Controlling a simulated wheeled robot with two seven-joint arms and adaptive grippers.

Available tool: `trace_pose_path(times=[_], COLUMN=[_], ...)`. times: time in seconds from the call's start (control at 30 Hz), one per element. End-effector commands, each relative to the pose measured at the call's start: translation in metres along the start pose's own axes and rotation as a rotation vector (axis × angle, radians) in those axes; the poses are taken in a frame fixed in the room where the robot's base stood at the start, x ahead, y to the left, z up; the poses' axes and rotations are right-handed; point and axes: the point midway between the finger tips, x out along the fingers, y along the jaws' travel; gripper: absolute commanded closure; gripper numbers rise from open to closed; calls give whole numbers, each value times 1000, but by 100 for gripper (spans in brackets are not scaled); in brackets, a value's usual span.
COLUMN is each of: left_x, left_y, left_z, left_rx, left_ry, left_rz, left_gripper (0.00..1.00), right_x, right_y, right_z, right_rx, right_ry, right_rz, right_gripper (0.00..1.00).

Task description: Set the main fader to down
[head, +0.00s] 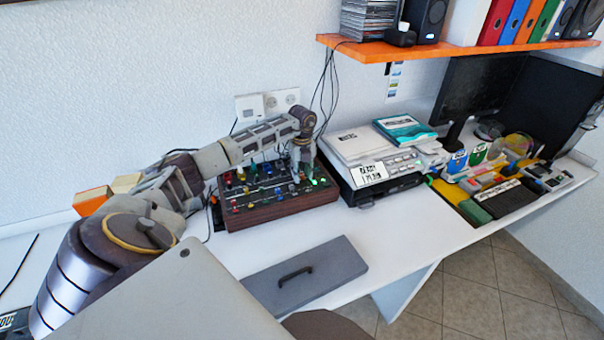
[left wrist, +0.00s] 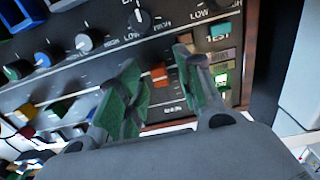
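The control panel (head: 285,207) is a dark box with wooden sides, colored knobs and switches, standing on the white desk. My left arm reaches over it, and the left gripper (head: 303,170) points down at its right part. In the left wrist view, the left gripper (left wrist: 158,92) is open, its two green-padded fingers apart. An orange-red cap (left wrist: 159,75), which looks like the main fader, shows between the fingers, with a small label below it. I cannot tell whether the fingers touch the cap. The fader's slot is mostly hidden. My right gripper is not in view.
Beside the cap are a teal button (left wrist: 220,31) marked TEST and a lit green switch (left wrist: 221,78). Several round knobs (left wrist: 84,42) line the panel. A printer-like device (head: 375,160) stands close on the right. A grey lid with a handle (head: 335,262) lies in front.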

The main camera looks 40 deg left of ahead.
Motion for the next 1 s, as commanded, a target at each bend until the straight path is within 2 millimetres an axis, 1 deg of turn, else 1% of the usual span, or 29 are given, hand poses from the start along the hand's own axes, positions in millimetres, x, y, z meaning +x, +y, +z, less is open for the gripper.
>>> trace_pose_path(times=[0.27, 0.37, 0.5, 0.57, 0.87, 1.0], left_x=[1, 1, 1, 1, 0, 0], left_y=[0, 0, 0, 0, 0, 0], left_z=[0, 0, 0, 0, 0, -5], left_rx=[0, 0, 0, 0, 0, 1], left_ry=[0, 0, -1, -1, -1, -1], left_rz=[0, 0, 0, 0, 0, 0], left_gripper=[64, 75, 93, 100, 100, 100], right_x=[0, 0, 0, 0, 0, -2], right_y=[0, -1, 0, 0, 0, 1], right_z=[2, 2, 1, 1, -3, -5], right_rx=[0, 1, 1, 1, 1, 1], right_ry=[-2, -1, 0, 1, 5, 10], right_rz=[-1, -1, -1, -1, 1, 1], right_gripper=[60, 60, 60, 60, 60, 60])
